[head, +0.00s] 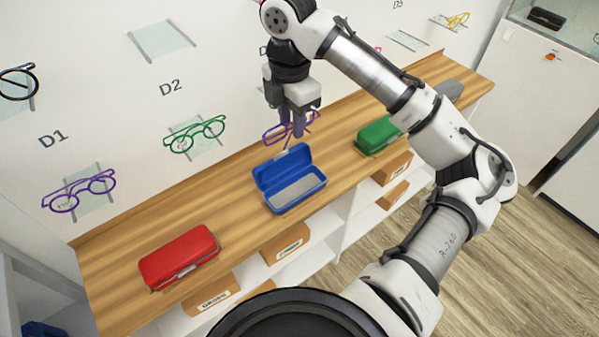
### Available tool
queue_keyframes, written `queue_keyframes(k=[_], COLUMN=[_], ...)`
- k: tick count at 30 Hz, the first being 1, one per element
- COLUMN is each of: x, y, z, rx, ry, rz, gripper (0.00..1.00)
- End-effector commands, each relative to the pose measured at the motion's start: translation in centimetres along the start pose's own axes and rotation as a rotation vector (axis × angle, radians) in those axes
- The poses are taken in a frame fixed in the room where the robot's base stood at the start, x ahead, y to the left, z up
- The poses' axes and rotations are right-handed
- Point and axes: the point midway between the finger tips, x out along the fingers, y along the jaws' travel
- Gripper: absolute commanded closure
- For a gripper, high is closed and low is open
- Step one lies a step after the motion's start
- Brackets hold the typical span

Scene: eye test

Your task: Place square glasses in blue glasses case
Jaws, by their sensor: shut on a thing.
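The blue glasses case (265,176) sits open on the wooden shelf top, its lid raised at the back and its grey inside empty. My gripper (291,131) is above and slightly behind the case, pointing down. It is shut on a pair of purple glasses (271,132), which look angular, though the fingers hide part of them. A thin temple arm hangs down toward the case lid; I cannot tell whether it touches.
A closed red case (179,257) lies left on the wooden top (122,253), a green case (378,135) to the right. Round purple glasses (79,190), green glasses (195,133), black glasses (17,82) and yellow glasses (458,20) are on the wall. Cardboard boxes stand below.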

Motion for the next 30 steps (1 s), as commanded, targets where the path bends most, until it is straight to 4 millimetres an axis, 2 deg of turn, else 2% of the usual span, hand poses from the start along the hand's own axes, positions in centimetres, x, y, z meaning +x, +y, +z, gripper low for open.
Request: queue_keyframes(k=[4,7,21,24,30], x=[0.5,2.1,13.8,15.3,16.6], y=[0.0,0.0,0.0,0.0,0.0], z=[0.0,0.0,-0.1,-0.1,0.0], rx=[0.000,-0.001,0.002,0.001,0.002], ry=[0.001,0.004,0.006,0.004,0.001], rz=[0.000,-0.001,0.000,0.000,0.000], gripper=[0.95,0.95,0.95,0.95,0.95])
